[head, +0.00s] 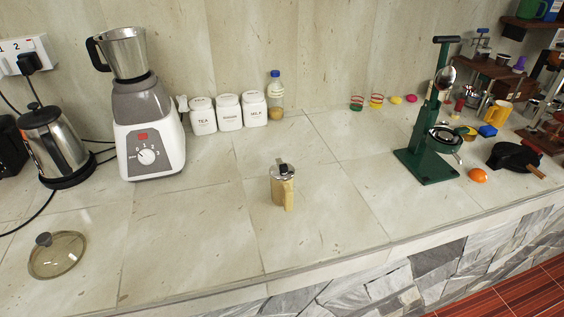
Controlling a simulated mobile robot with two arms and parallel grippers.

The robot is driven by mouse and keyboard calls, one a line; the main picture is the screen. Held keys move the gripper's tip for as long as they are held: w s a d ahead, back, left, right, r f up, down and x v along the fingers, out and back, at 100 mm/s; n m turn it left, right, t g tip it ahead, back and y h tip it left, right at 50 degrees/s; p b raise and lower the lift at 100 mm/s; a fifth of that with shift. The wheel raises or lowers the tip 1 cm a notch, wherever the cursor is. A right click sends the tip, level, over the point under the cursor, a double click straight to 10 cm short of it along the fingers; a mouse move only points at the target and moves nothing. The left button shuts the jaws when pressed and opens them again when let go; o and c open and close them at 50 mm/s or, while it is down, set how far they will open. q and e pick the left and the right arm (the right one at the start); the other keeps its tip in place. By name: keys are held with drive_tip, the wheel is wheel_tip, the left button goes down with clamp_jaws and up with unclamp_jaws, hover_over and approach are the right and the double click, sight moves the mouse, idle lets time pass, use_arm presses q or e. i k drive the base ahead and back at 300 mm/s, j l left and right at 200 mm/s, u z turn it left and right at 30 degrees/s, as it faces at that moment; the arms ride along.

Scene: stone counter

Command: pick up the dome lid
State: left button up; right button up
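A round, see-through dome lid (70,257) with a dark knob on top lies on the stone counter at the front left. It looks knob up, with its rim on the counter, and nothing covers it. Neither my left nor my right gripper shows in the head view.
A steel kettle (54,150) and a white-and-grey blender (150,135) stand behind the lid. White canisters (229,112) line the wall. A green press (432,150) and an orange (477,176) are at right. The counter right of the lid is clear.

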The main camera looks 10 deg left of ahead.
sight(54, 255)
drive_tip(key=u, duration=1.9)
drive_tip(key=i+j, duration=0.15)
drive_tip(key=j, duration=0.2)
drive_tip(key=i+j, duration=0.15)
drive_tip(key=j, duration=0.2)
drive_tip(key=i+j+z, duration=0.1)
drive_tip(key=j, duration=0.25)
